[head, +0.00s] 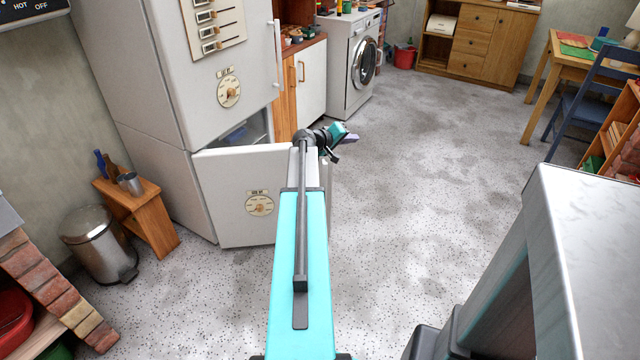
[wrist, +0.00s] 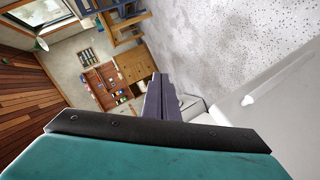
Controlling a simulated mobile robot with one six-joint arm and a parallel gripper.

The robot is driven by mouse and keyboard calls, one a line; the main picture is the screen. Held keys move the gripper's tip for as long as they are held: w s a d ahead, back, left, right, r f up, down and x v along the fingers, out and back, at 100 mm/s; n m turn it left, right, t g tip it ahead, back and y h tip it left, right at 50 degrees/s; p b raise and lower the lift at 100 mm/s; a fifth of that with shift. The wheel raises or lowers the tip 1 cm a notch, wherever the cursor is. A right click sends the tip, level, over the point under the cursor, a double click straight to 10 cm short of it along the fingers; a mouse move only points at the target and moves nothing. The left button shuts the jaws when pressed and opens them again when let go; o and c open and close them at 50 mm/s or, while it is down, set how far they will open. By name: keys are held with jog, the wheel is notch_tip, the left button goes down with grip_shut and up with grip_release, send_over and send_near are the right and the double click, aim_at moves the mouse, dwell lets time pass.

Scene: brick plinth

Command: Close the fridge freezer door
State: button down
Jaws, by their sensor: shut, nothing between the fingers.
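The fridge freezer (head: 130,75) is a tall white unit at the left of the head view. Its lower freezer door (head: 228,190), with a round dial, stands open, swung out from its left side. A dark gap with part of the inside shows above the door. My gripper (head: 352,138) is just beyond the door's right edge, beside it; my arm covers part of the door. Whether they touch cannot be told. In the wrist view the fingers (wrist: 160,97) are together and empty. A smooth white panel with a handle (wrist: 264,92), probably this door, lies to their right.
The upper fridge door (head: 245,80) looks shut. A white cabinet (head: 311,82) and a washing machine (head: 350,65) stand behind. A wooden stool (head: 138,215) and metal bin (head: 100,245) are left of the freezer. The speckled floor (head: 430,140) to the right is clear.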

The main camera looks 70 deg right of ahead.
aim_at(324, 171)
jog(key=w+a+f+n+t+h+b, duration=0.2)
jog(key=w+a+f+n+b, duration=0.2)
jog(key=f+b, duration=0.7)
jog(key=w+a+f+n+t+h+b, duration=0.2)
jog(key=w+a+f+n+b, duration=0.3)
jog(key=w+a+f+b, duration=0.4)
jog(key=f+h+b, duration=0.1)
jog(key=b, duration=0.2)
jog(key=shift+w+f+h, duration=0.25)
jog(key=shift+f+h, duration=0.05)
jog(key=shift+f, duration=0.1)
jog(key=shift+d+b, duration=0.2)
jog(key=shift+b, duration=0.1)
jog(key=shift+s+d+b, duration=0.15)
jog(key=shift+d+b, duration=0.3)
jog(key=shift+d, duration=1.85)
jog(key=shift+s+d+b, duration=0.15)
jog(key=shift+d+b, duration=0.3)
jog(key=shift+d, duration=1.85)
jog(key=shift+s+d+b, duration=0.15)
jog(key=shift+d+b, duration=0.3)
jog(key=shift+d, duration=1.85)
jog(key=shift+w+n, duration=0.15)
jog(key=shift+n, duration=0.15)
